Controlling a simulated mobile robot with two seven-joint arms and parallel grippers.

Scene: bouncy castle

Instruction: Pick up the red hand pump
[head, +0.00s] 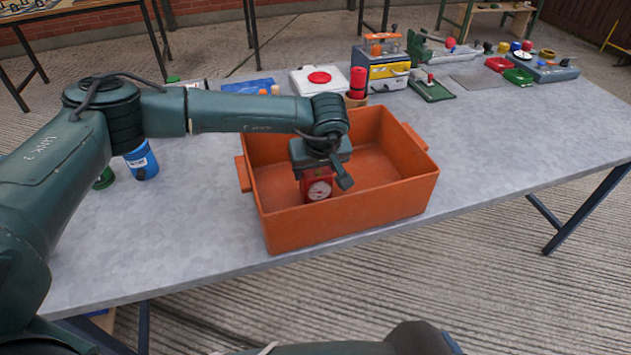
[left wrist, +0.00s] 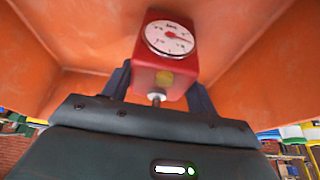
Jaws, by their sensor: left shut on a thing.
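The red hand pump (head: 317,188) is a boxy red body with a round white dial on its front. It is upright inside the orange crate (head: 345,228), near the crate's front left part. My left gripper (head: 321,172) reaches down into the crate from above and is shut on the pump. In the left wrist view the pump (left wrist: 165,72) sits between the two dark fingers, with a short metal stub at its near end. I cannot tell whether its base touches the crate floor. My right gripper is not in view.
The crate stands on a grey table (head: 500,150). A red cylinder (head: 357,80), a yellow and grey box (head: 385,70) and a white box with a red disc (head: 318,80) stand behind it. A blue can (head: 141,160) is at the left. The table right of the crate is clear.

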